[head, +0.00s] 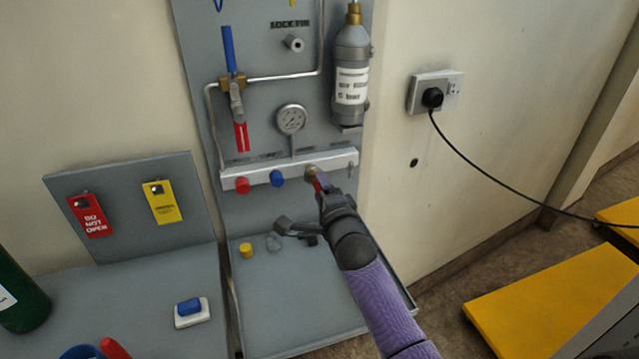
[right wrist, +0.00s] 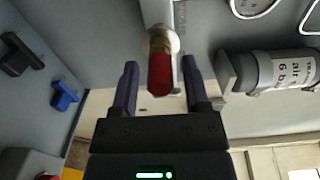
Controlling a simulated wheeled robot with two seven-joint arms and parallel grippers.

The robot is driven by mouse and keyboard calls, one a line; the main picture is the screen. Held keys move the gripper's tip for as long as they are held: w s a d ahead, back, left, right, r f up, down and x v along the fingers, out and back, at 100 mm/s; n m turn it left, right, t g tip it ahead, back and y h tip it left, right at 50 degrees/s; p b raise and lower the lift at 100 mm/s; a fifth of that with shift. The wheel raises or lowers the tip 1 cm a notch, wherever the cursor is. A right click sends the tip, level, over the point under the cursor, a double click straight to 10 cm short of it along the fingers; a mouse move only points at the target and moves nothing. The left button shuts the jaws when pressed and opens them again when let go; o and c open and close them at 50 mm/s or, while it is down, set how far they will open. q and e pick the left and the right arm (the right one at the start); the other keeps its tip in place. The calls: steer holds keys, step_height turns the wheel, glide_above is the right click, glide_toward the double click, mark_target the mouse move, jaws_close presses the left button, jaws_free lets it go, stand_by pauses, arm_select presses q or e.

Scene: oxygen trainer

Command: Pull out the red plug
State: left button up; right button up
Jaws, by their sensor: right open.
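The red plug (right wrist: 160,76) sits in a brass fitting (right wrist: 161,42) and points toward my right wrist camera. In the head view the plug (head: 317,184) shows as a small red piece at the brass fitting, on the right part of the white manifold bar, partly hidden by my gripper. My right gripper (right wrist: 160,64) is open, with one dark finger on each side of the plug. Gaps show between the plug and both fingers in the right wrist view. In the head view the right gripper (head: 324,192) is just below the bar. My left gripper is not in view.
The manifold bar (head: 230,183) also carries a red knob (head: 242,185) and a blue knob (head: 277,178). A gauge (head: 292,119), a red-handled valve (head: 240,136) and a grey cylinder (head: 351,62) are above. A yellow cap (head: 246,250) lies on the lower tray (head: 290,315).

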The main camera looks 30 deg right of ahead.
steer(key=c, duration=0.4)
jaws_close()
steer(key=shift+s+a+p, duration=0.1)
steer(key=shift+s+p, duration=0.35)
steer(key=shift+p, duration=0.05)
arm_select(q)
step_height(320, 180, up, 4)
steer(key=p, duration=0.3)
arm_select(e)
steer(key=v, duration=0.4)
steer(key=shift+s, duration=0.1)
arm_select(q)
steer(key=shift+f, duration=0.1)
